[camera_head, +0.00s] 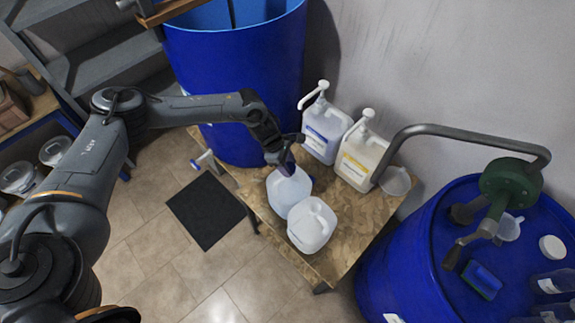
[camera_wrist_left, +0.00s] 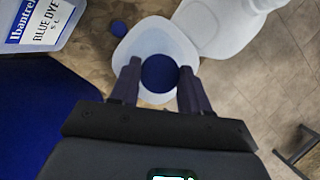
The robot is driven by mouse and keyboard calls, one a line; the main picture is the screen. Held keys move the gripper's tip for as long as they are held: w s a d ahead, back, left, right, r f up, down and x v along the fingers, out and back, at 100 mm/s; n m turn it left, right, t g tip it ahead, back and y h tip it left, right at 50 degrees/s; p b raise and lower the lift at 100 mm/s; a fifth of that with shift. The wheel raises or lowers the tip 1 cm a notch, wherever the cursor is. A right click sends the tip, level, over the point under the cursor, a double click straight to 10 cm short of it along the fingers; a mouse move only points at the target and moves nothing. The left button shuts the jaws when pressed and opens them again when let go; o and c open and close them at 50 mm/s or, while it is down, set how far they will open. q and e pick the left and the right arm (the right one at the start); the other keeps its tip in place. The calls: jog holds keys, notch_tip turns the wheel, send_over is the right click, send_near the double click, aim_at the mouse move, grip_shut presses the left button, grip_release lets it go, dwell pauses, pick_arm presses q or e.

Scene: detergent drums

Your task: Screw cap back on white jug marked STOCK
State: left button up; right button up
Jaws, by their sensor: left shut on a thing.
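My left gripper (camera_head: 281,168) is shut on a blue round cap (camera_wrist_left: 159,73), one finger on each side of it. It is over the top of a whitish translucent jug (camera_head: 291,192), which also shows in the left wrist view (camera_wrist_left: 133,46). The cap appears centred over the jug's top; I cannot tell whether it is seated on the neck, which is hidden. A second white jug (camera_head: 311,226) with a moulded handle stands close beside it, nearer the table's front. No STOCK marking is readable on either jug. My right gripper is not in view.
A small blue cap (camera_wrist_left: 118,28) lies on the wooden table (camera_head: 262,208). Two pump bottles, one blue-labelled (camera_head: 324,134) and one yellow-labelled (camera_head: 360,159), stand behind the jugs. A tall blue drum (camera_head: 237,90) is behind left; another drum (camera_head: 400,270) with a hand pump is right.

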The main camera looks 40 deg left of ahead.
pick_arm(q)
jog(key=shift+f, duration=0.15)
jog(key=shift+f+m+g+b, duration=0.1)
jog(key=shift+m+g+b, duration=0.3)
jog(key=shift+m+b, duration=0.6)
jog(key=shift+w+m+g+b, duration=0.1)
jog(key=shift+m+g+b, duration=0.3)
jog(key=shift+m+b, duration=1.15)
jog(key=shift+m, duration=0.25)
jog(key=shift+g, duration=0.3)
jog(key=o, duration=0.9)
jog(key=shift+h, duration=0.3)
jog(key=shift+r, duration=0.2)
jog(key=shift+r, duration=0.1)
